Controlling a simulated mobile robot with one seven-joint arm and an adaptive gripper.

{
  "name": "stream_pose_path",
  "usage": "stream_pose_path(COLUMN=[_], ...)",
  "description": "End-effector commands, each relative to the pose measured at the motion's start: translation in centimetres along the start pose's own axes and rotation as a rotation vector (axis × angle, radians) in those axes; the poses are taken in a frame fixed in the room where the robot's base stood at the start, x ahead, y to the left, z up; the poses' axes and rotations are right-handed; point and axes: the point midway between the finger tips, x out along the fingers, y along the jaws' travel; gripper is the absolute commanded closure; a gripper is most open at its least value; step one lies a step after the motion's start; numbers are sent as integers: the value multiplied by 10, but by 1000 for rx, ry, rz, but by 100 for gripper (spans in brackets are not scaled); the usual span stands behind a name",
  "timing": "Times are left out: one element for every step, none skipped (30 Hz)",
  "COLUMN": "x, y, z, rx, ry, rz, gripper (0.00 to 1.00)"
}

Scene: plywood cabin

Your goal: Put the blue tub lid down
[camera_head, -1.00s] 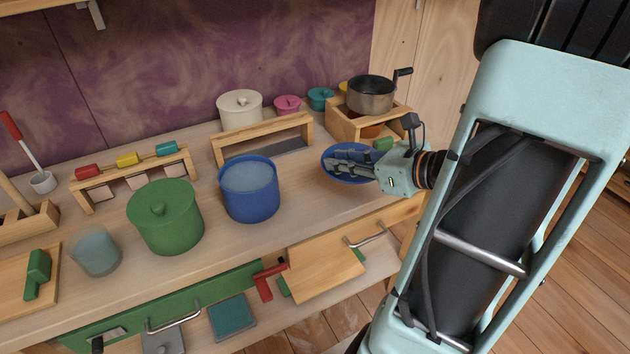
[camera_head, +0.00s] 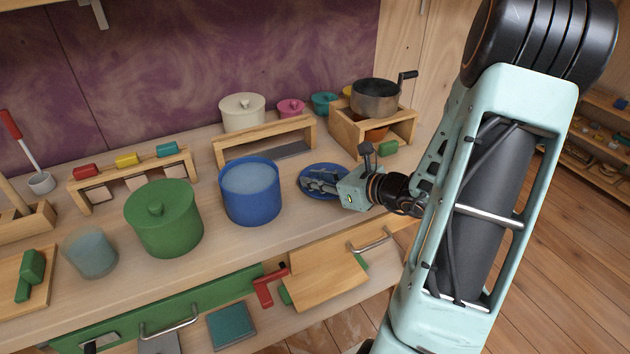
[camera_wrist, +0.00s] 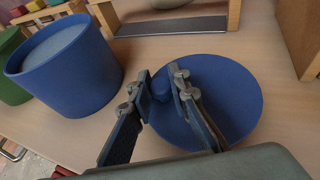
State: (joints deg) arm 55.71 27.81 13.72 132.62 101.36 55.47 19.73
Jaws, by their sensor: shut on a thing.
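The blue tub lid (camera_wrist: 232,100) is a round disc with a knob in its middle. My gripper (camera_wrist: 162,84) is shut on the knob, one finger on each side. In the head view the blue lid (camera_head: 311,191) lies flat and low over the bench, right of the blue tub, partly hidden by my gripper (camera_head: 318,182). I cannot tell whether it touches the bench top. The blue tub (camera_head: 250,191) stands upright and uncovered, with a pale blue inside; it also shows left of the lid in the wrist view (camera_wrist: 66,72), apart from it.
A green lidded pot (camera_head: 164,218) and a cloudy cup (camera_head: 91,254) stand left of the tub. A wooden shelf frame (camera_head: 265,140) is behind. A wooden stand (camera_head: 398,128) with a metal pot (camera_head: 375,99) is at back right. Bare bench lies around the lid, with the front edge near.

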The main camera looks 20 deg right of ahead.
Motion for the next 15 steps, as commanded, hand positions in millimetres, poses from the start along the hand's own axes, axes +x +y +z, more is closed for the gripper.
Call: stream_pose_path(x=[0, 0, 0, 0, 0, 0, 0, 0, 1, 1, 1, 0, 0, 0, 0], y=[0, 0, 0, 0, 0, 0, 0, 0, 0, 0, 0, 0, 0, 0, 0], z=[0, 0, 1, 1, 1, 0, 0, -1, -3, -2, -2, -2, -2, -2, -2], rx=[-1, -1, -1, -1, -1, -1, -1, -1, -1, -1, -1, -1, 0, -1, -1], ry=[-1, -1, -1, -1, -1, -1, -1, -1, -1, 0, 0, 0, 0, 0, 0], rz=[0, 0, 0, 0, 0, 0, 0, 0, 0, 0, 0, 0, 0, 0, 0], gripper=[100, 100, 100, 100, 100, 100, 100, 100, 100, 81, 78, 73, 70, 67, 66])
